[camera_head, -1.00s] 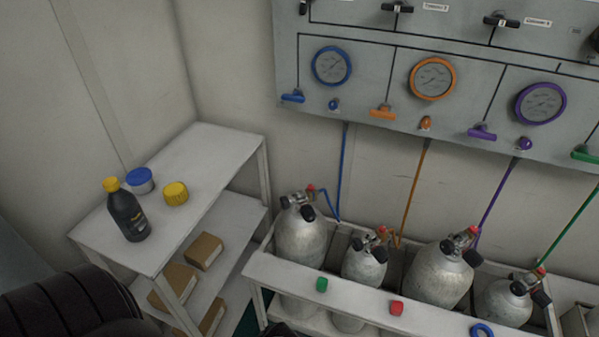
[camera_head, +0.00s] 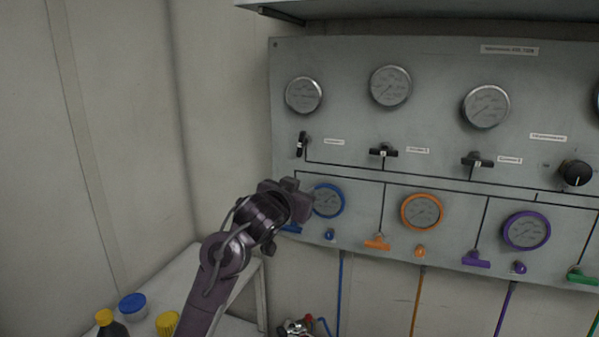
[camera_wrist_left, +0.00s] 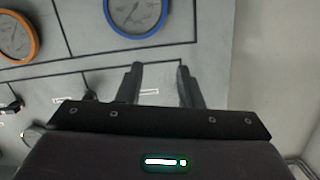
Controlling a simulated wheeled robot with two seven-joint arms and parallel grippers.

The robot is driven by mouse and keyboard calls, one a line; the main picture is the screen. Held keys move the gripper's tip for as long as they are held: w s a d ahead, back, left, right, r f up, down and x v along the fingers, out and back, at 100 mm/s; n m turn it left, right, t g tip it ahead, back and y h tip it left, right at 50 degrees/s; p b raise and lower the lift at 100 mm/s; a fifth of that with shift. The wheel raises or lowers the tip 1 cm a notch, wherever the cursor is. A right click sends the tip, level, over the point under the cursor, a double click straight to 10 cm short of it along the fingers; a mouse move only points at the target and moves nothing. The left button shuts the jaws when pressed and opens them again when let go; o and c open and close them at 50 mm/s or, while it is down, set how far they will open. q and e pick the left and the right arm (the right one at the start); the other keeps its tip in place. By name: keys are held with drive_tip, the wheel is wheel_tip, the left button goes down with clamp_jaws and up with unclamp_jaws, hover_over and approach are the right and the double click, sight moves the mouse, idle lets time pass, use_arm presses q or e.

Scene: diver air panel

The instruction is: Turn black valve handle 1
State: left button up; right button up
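Black valve handle 1 (camera_head: 302,144) is at the upper left of the grey panel, standing nearly upright, beside a small white label. My left gripper (camera_head: 299,192) is in front of the panel below that handle, apart from it in the picture, and covers part of the blue gauge area. In the left wrist view its two fingers (camera_wrist_left: 160,82) are spread with nothing visible held between them. That view shows the panel upside down. Handle 1 cannot be made out there and may be behind a finger. My right gripper is not in view.
Two similar black handles (camera_head: 383,152) and (camera_head: 477,162) sit level to the right. A blue gauge (camera_head: 328,200), orange gauge (camera_head: 422,211) and purple gauge (camera_head: 526,230) are below. A shelf (camera_head: 182,275) with bottle and lids stands lower left. The wall left of the panel is clear.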

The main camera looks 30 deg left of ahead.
use_arm(q)
drive_tip(key=t, duration=0.2)
approach(300, 143)
drive_tip(key=w, duration=0.2)
drive_tip(key=shift+n, duration=0.3)
drive_tip(key=w+p, duration=0.1)
drive_tip(key=w, duration=0.1)
drive_tip(key=w+a, duration=0.1)
drive_tip(key=w, duration=0.1)
drive_tip(key=w+p, duration=0.1)
drive_tip(key=w, duration=0.1)
drive_tip(key=shift+w+a+r+p, duration=0.2)
drive_tip(key=shift+a+p, duration=0.1)
drive_tip(key=shift+p, duration=0.05)
drive_tip(key=shift+w+a, duration=0.1)
drive_tip(key=shift+w, duration=0.25)
drive_tip(key=shift+f, duration=0.1)
clamp_jaws()
